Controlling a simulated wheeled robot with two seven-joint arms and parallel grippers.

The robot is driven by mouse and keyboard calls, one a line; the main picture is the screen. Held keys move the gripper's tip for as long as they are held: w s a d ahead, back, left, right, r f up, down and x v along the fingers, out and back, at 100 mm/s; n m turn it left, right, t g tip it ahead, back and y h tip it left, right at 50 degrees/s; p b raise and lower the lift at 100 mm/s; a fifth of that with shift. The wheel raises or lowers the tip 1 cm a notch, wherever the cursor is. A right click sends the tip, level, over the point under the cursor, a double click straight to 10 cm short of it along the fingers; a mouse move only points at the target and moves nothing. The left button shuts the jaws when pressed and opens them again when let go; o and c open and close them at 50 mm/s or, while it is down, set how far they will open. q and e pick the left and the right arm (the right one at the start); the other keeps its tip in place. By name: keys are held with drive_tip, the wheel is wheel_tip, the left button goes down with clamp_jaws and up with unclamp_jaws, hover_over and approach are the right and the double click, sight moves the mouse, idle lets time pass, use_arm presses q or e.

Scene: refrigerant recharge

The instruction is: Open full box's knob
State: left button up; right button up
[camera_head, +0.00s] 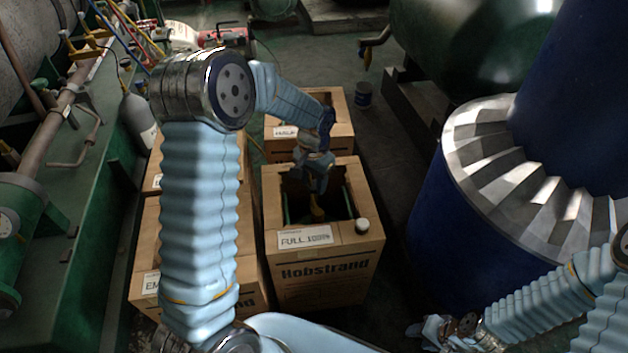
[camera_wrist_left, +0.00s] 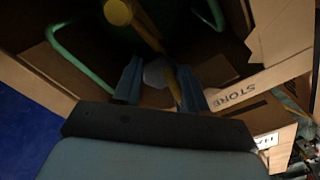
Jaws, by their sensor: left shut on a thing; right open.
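The full box (camera_head: 320,275) is an open cardboard carton marked "FULL 100%" and "Hobstrand", in the middle of the head view. Inside it is a dark green cylinder with green handle bars (camera_wrist_left: 88,75) and a yellow valve (camera_head: 317,213); the yellow valve stem also shows in the left wrist view (camera_wrist_left: 148,32). My left gripper (camera_head: 318,188) reaches down into the box opening. In the left wrist view its fingers (camera_wrist_left: 158,80) are shut on a grey knob (camera_wrist_left: 155,73) beside the yellow stem. My right gripper (camera_head: 428,330) is low at the right, open and away from the box.
A box marked "HALF" (camera_head: 338,127) stands behind the full box. Other boxes, one with a label starting "EM" (camera_head: 148,283), stand left, partly hidden by my left arm.

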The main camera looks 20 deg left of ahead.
use_arm(q)
drive_tip(key=o, duration=1.1)
drive_tip(key=shift+c, duration=0.2)
